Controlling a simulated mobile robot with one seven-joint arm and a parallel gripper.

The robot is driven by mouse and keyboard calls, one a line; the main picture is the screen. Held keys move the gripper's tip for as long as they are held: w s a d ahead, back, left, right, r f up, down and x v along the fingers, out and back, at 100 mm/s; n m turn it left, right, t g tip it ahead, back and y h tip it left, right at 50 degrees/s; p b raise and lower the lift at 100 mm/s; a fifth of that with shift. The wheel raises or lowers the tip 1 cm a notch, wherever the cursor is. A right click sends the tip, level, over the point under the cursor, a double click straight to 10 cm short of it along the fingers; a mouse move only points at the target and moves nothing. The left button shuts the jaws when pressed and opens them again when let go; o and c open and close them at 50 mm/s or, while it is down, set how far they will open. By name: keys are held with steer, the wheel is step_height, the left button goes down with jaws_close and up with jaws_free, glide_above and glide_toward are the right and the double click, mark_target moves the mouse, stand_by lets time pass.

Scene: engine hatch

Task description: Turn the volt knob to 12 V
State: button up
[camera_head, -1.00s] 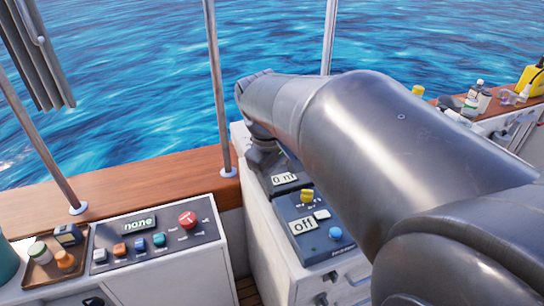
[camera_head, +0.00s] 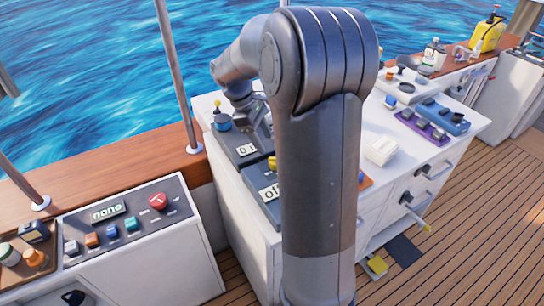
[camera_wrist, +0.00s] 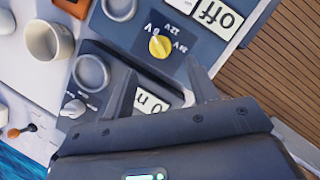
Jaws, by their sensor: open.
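The volt knob (camera_wrist: 160,47) is a round yellow knob on a blue-grey panel in the wrist view. Small voltage labels, one reading 12 V, are printed beside it, upside down in this view. I cannot tell surely which label it points to. A display (camera_wrist: 217,14) on the same panel reads "off". My gripper (camera_wrist: 160,68) is open and empty, its two fingers pointing toward the knob, which shows just beyond and between the tips. In the head view my gripper (camera_head: 257,122) is over the panels, and the knob (camera_head: 272,162) is partly hidden by my arm.
A second panel with a numeric display (camera_wrist: 150,102) and grey dials (camera_wrist: 91,73) lies beside the volt panel. A white mug (camera_wrist: 48,40) stands nearby. In the head view, a left console has a red knob (camera_head: 158,201). Wooden deck (camera_head: 455,215) is open at right.

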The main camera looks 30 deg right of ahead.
steer(key=x, duration=0.7)
steer(key=shift+s+d+f, duration=0.1)
steer(key=shift+f, duration=0.15)
steer(key=shift+c, duration=0.2)
steer(key=c, duration=0.9)
